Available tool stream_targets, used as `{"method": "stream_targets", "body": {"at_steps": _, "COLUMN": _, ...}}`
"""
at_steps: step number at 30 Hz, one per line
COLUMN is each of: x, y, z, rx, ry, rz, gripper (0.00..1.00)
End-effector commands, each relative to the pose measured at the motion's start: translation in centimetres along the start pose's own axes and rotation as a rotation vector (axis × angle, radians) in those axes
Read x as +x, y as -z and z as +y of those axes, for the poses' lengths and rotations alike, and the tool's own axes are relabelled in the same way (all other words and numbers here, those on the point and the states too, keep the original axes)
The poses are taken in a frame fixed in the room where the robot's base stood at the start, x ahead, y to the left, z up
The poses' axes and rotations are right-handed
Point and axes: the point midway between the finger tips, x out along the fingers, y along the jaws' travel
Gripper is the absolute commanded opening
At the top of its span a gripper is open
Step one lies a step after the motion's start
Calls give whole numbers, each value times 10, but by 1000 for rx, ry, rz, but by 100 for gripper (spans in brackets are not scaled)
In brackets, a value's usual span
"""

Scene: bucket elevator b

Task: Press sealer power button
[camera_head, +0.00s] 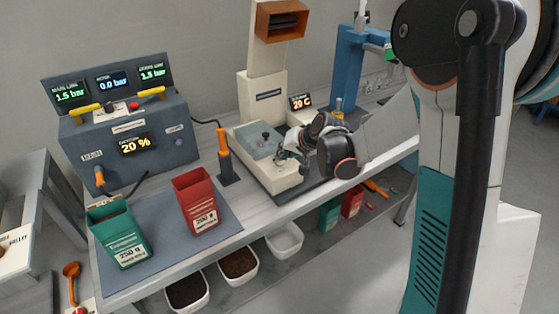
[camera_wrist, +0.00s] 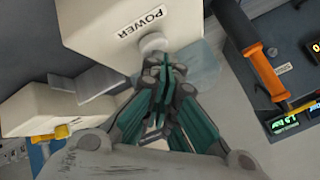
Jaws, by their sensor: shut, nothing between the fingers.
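A white machine with a grey-green top plate and a dark knob (camera_head: 265,152) stands on the bench in the head view. In the wrist view a white housing (camera_wrist: 105,20) carries a POWER label (camera_wrist: 143,23), upside down. A round pale button (camera_wrist: 152,42) sits by the label, partly hidden behind my fingertips. My gripper (camera_wrist: 160,75) is shut and empty, with its tips at or very close to the button; I cannot tell whether they touch. In the head view my gripper (camera_head: 286,158) is at the right part of the machine and the button is hidden.
A 20 C display (camera_head: 301,102) stands behind the machine. An orange-handled tool (camera_head: 224,150) stands to its left. A grey control box (camera_head: 130,130), a red container (camera_head: 198,200) and a green container (camera_head: 117,232) are farther left. White bins (camera_head: 238,265) sit below the bench.

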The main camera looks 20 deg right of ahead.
Motion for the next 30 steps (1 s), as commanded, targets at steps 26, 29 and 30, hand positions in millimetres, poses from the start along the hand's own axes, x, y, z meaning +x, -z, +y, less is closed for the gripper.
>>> {"method": "stream_targets", "body": {"at_steps": 26, "x": 6, "y": -5, "z": 5, "rx": -1, "ry": 0, "rz": -1, "gripper": 0}}
{"method": "stream_targets", "body": {"at_steps": 29, "x": 6, "y": -5, "z": 5, "rx": -1, "ry": -1, "rz": -2, "gripper": 0}}
{"method": "stream_targets", "body": {"at_steps": 30, "x": 6, "y": -5, "z": 5, "rx": -1, "ry": -1, "rz": -2, "gripper": 0}}
